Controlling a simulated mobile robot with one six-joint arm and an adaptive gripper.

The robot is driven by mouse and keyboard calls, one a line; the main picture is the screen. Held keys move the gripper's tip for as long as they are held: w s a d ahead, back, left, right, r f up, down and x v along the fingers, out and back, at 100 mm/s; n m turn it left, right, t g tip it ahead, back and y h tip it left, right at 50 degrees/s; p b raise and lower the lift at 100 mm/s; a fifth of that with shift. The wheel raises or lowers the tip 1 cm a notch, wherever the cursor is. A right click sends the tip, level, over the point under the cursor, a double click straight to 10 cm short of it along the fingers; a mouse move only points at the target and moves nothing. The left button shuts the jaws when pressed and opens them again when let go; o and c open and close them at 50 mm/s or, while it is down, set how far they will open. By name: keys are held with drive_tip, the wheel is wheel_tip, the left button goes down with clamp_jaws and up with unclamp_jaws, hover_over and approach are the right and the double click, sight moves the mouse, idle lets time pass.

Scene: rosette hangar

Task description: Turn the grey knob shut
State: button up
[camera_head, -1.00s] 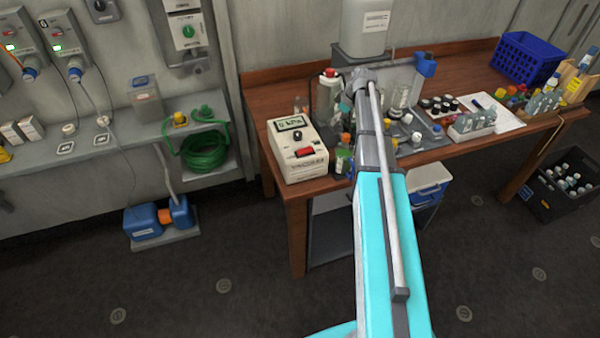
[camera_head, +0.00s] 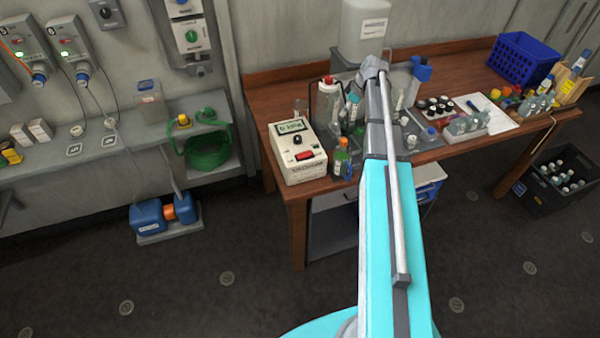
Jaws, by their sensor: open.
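No knob is clearly the task's grey knob. A small grey wall box (camera_head: 106,14) at the top left carries a dark round knob, and I cannot read its position. A grey wall panel (camera_head: 190,30) beside it has a green round knob (camera_head: 192,36). The meter on the table (camera_head: 298,152) has a small black knob (camera_head: 297,141). My turquoise and grey arm reaches up over the table, ending visibly at a grey joint. My gripper does not show; it is hidden beyond the arm or out of sight.
The wooden table (camera_head: 262,102) holds bottles, a white canister (camera_head: 364,28) and a blue crate (camera_head: 522,59). A black crate (camera_head: 530,197) stands at the right.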

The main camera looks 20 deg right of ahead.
drive_tip(key=shift+p+v, duration=2.2)
drive_tip(key=shift+v, duration=0.5)
drive_tip(key=s+a+f+m+g+h+b, duration=0.1)
drive_tip(key=s+a+f+m+b, duration=0.3)
drive_tip(key=s+a, duration=0.5)
drive_tip(key=s+a+f+m+g+h+b, duration=0.2)
drive_tip(key=s+a+f+m+b, duration=0.2)
drive_tip(key=a, duration=1.2)
drive_tip(key=shift+s+f+b, duration=0.85)
drive_tip(key=shift+s+f, duration=0.65)
drive_tip(key=shift+s, duration=1.65)
drive_tip(key=s, duration=0.1)
drive_tip(key=s+a+f+m+b, duration=0.1)
drive_tip(key=shift+s+a, duration=0.35)
drive_tip(key=shift+s, duration=0.05)
